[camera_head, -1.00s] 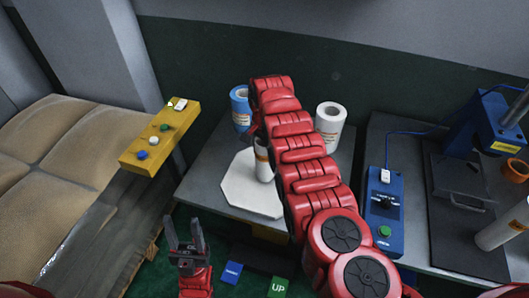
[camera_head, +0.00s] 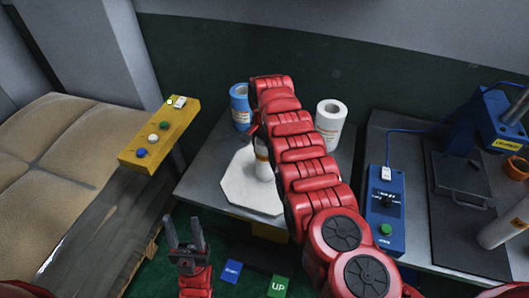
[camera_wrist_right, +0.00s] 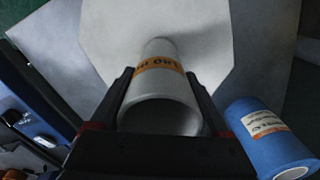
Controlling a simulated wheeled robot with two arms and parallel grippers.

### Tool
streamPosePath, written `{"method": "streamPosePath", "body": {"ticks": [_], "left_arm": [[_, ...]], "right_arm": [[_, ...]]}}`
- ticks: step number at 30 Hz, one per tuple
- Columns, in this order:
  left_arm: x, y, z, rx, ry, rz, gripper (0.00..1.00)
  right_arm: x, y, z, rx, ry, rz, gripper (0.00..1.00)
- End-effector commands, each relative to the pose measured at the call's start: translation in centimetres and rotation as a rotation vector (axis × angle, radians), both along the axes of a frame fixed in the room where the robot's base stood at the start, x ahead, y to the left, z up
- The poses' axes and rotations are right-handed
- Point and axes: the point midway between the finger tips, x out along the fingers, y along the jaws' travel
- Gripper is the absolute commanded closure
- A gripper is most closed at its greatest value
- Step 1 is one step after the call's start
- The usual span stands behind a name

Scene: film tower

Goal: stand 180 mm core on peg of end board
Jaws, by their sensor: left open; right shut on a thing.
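The 180 mm core (camera_wrist_right: 160,100) is a white tube with an orange label band, its open end toward the right wrist camera. My right gripper (camera_wrist_right: 160,82) is shut on it, one finger on each side. The end board (camera_head: 235,190) is a pale octagonal plate on the grey table. The core (camera_head: 263,170) stands roughly upright over the board, partly behind my right arm. The peg is hidden, and I cannot tell whether the core's lower end touches the board. My left gripper (camera_head: 184,230) is open and empty, low in front of the table.
A blue roll (camera_head: 240,108) and a white roll (camera_head: 330,123) stand at the back of the table. A yellow button box (camera_head: 160,135) is at the left. A blue control box (camera_head: 385,210) and a blue press (camera_head: 495,125) are at the right.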

Motion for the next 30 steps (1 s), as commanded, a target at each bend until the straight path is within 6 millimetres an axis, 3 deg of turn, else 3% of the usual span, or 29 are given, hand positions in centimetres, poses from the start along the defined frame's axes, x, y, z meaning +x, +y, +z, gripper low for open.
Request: {"method": "streamPosePath", "body": {"ticks": [11, 12, 15, 23, 26, 30], "left_arm": [[0.0, 0.0, -0.5, 0.000, 0.000, 0.000, 0.50], [0.0, 0.0, -0.4, 0.000, 0.000, 0.000, 0.50], [0.0, 0.0, -0.4, 0.000, 0.000, 0.000, 0.50], [0.0, 0.0, -0.4, 0.000, 0.000, 0.000, 0.50], [0.0, 0.0, -0.6, 0.000, 0.000, 0.000, 0.50], [0.0, 0.0, -1.3, 0.000, 0.000, 0.000, 0.50]], "right_arm": [[0.0, 0.0, -0.5, 0.001, -0.001, 0.000, 0.88], [0.0, 0.0, -0.4, 0.001, -0.001, 0.000, 0.14], [0.0, 0.0, -0.4, 0.000, 0.000, 0.000, 0.00], [0.0, 0.0, -0.2, 0.000, -0.001, 0.000, 0.00], [0.1, 0.1, 0.6, 0.000, -0.003, 0.001, 0.00], [0.2, 0.0, 3.3, 0.002, -0.009, -0.001, 0.00]]}}
